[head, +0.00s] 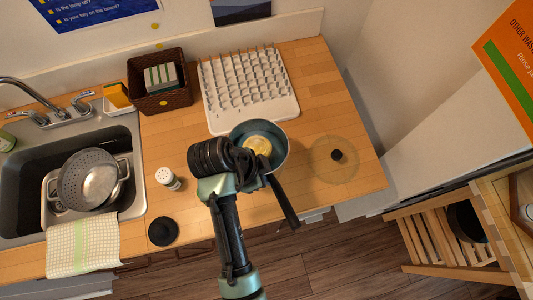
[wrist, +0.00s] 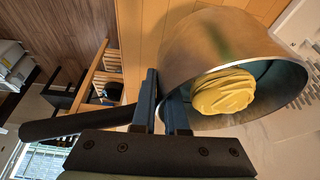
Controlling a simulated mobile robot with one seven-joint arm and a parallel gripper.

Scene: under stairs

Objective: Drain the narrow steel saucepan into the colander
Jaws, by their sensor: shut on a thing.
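The steel saucepan (head: 277,134) is at the middle of the worktop, by the front edge of the white rack. Its dark inside holds a pale yellow mass (head: 257,145). In the wrist view the saucepan (wrist: 205,47) shows a steel wall and lumpy yellow contents (wrist: 224,92). Its dark handle (head: 284,205) points toward the front edge. My gripper (wrist: 163,105) is shut on the handle close to the pan wall; in the head view my wrist partly hides the grip. I cannot tell whether the pan touches the worktop. The grey perforated colander (head: 72,184) is in the sink at left.
A glass lid (head: 322,173) with a black knob lies right of the pan. A white shaker (head: 168,179) and a black disc (head: 163,231) stand between pan and sink. A tap (head: 32,92), brown basket (head: 161,103), white rack (head: 285,103) and checked towel (head: 82,247) are nearby.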

